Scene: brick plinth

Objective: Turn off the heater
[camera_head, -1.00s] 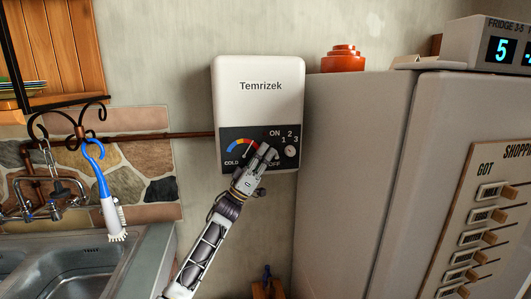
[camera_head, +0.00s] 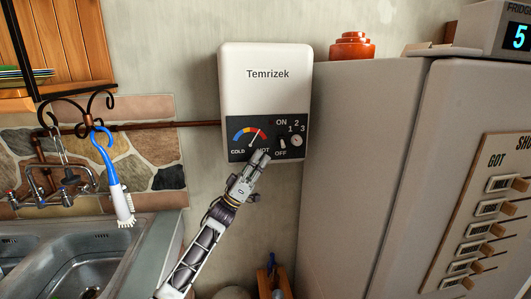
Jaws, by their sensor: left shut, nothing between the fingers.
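The heater (camera_head: 265,98) is a white wall box marked "Temrizek" with a dark control panel along its bottom. The panel has a colored gauge (camera_head: 249,134) whose needle points up and right toward the red end. My left gripper (camera_head: 260,158) is shut and empty at the panel's lower edge, below and left of the switch, partly over the "HOT" label. My right gripper is out of view.
A grey fridge (camera_head: 363,165) stands close on the right, with an orange pot (camera_head: 352,46) on top. At left are a metal sink (camera_head: 85,252), taps (camera_head: 68,190) and a blue-handled brush (camera_head: 113,180) on a hook.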

